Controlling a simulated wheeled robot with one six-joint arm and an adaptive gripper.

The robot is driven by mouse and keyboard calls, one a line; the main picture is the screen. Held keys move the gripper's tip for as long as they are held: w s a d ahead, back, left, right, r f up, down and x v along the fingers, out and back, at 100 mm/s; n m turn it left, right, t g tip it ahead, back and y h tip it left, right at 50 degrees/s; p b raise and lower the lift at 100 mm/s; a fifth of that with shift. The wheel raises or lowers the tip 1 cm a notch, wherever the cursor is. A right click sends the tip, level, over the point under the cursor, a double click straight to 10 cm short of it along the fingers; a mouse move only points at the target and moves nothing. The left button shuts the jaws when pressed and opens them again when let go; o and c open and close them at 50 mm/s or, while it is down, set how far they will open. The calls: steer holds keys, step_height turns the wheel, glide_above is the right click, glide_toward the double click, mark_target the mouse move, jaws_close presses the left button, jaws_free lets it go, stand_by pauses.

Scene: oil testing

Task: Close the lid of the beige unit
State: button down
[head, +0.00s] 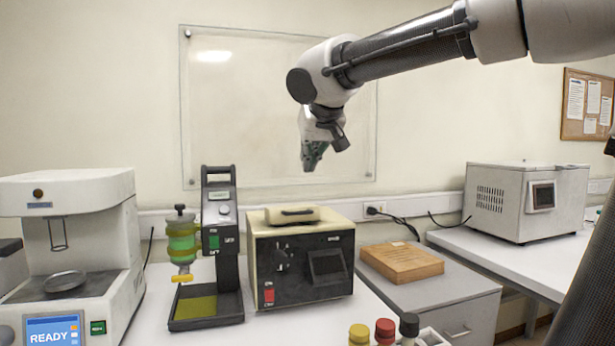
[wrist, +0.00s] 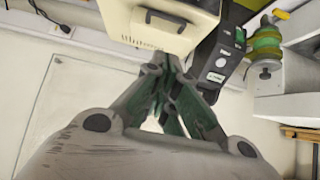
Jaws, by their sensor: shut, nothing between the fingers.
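The beige unit (head: 300,262) stands on the white bench in the head view, with a black front panel, a red switch and a dark display. Its beige lid (head: 292,215), with a handle, lies about flat on top; I cannot tell whether it is fully seated. My gripper (head: 310,167) is shut and empty, pointing down in the air above and behind the unit, apart from it. In the wrist view, my gripper's fingers (wrist: 168,72) are together, with the beige unit (wrist: 186,45) beyond them at the top of the picture.
Left of the unit stand a dark tester (head: 222,240) with a green-and-yellow vessel and a white machine (head: 100,235) reading READY. A wooden block (head: 402,262) lies on the cabinet to the right. Several capped bottles (head: 385,330) stand in front. The air around my gripper is clear.

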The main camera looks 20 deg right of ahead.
glide_above(294, 214)
steer(key=d, duration=0.2)
step_height(294, 214, down, 7)
steer(key=shift+s+a+f, duration=0.1)
steer(key=shift+a+f, duration=0.05)
steer(key=shift+f, duration=0.75)
steer(key=shift+a+f, duration=0.15)
steer(key=shift+f, duration=0.75)
